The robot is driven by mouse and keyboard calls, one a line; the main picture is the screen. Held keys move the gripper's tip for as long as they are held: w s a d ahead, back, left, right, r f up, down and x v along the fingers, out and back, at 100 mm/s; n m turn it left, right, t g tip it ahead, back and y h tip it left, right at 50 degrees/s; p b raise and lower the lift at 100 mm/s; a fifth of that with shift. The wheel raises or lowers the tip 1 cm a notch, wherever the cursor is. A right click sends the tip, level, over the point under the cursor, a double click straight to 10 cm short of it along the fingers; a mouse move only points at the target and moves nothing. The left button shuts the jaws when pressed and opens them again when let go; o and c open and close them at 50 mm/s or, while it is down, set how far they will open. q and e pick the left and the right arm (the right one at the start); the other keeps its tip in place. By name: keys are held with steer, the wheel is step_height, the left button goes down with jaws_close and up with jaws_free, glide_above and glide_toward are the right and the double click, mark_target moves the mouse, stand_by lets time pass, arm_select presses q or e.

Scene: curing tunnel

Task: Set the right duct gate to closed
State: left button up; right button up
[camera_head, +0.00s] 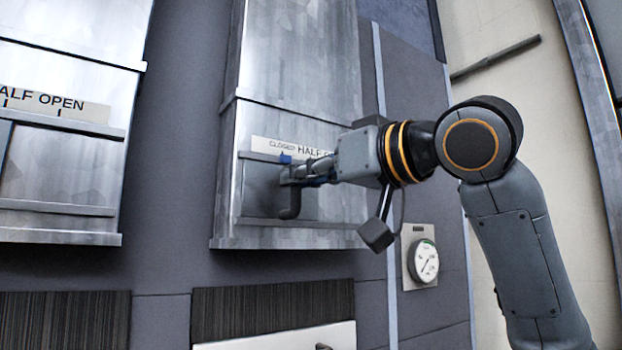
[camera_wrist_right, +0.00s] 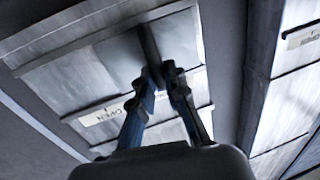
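The right duct (camera_head: 300,60) is a tall metal duct on the wall. Its gate plate (camera_head: 335,205) has a dark handle (camera_head: 291,206), and a label strip (camera_head: 262,146) above it reads CLOSED at the left, then HALF. The rest of the label is hidden behind my right arm. My right gripper (camera_head: 290,173) is at the handle, near the CLOSED end of the strip. In the right wrist view its fingers (camera_wrist_right: 164,75) come together around the dark handle (camera_wrist_right: 149,42), against the plate (camera_wrist_right: 120,58). My left gripper is out of view.
Another duct with a gate (camera_head: 60,170) and a HALF OPEN label stands at the left, a gap of wall between. A round gauge (camera_head: 424,261) hangs at the lower right, below my right wrist. Dark ribbed panels (camera_head: 270,311) lie below the ducts.

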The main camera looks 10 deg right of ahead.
steer(key=o, duration=0.3)
steer(key=shift+a, duration=0.15)
steer(key=shift+o, duration=0.5)
steer(key=shift+s+a, duration=0.1)
steer(key=shift+a, duration=0.1)
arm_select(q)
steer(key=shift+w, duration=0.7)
arm_select(e)
steer(key=v, duration=1.2)
